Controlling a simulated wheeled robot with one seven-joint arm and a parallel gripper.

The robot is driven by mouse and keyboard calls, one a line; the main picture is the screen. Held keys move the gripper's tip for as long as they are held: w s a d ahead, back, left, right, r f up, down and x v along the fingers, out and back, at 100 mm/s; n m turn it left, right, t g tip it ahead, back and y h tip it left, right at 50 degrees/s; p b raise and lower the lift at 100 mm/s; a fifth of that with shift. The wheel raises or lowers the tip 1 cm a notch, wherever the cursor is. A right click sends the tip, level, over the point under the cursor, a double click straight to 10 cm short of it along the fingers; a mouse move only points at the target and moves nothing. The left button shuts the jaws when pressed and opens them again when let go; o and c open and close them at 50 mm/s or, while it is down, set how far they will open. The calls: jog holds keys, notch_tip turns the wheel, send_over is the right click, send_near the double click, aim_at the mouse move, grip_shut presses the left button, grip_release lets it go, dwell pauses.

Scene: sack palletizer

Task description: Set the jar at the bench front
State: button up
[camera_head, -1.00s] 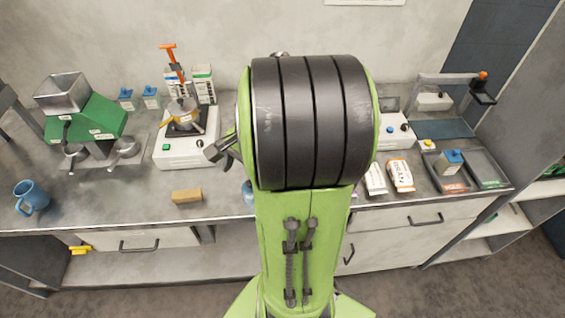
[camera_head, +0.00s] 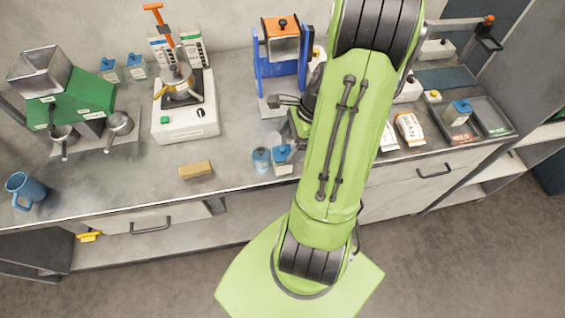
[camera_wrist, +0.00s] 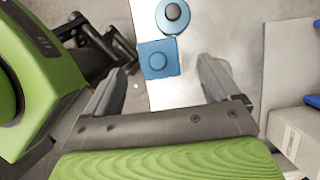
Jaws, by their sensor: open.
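A jar with a square blue lid (camera_head: 283,157) stands near the bench's front edge in the head view. A round blue-topped container (camera_head: 261,158) stands close to its left. In the wrist view the square blue lid (camera_wrist: 158,60) lies just beyond the fingertips, with the round blue top (camera_wrist: 172,15) behind it. In the head view my arm hides most of the gripper. Whether the fingers are level with the jar I cannot tell.
A tan block (camera_head: 196,170) lies on the bench to the left. A blue stand (camera_head: 282,55) rises behind the jar. Two similar jars (camera_head: 109,69) (camera_head: 136,66) stand at the back left, another (camera_head: 458,111) at the right tray.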

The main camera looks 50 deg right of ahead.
aim_at(282, 161)
jog(key=b+x, duration=0.1)
jog(key=x, duration=0.4)
jog(key=shift+f, duration=0.15)
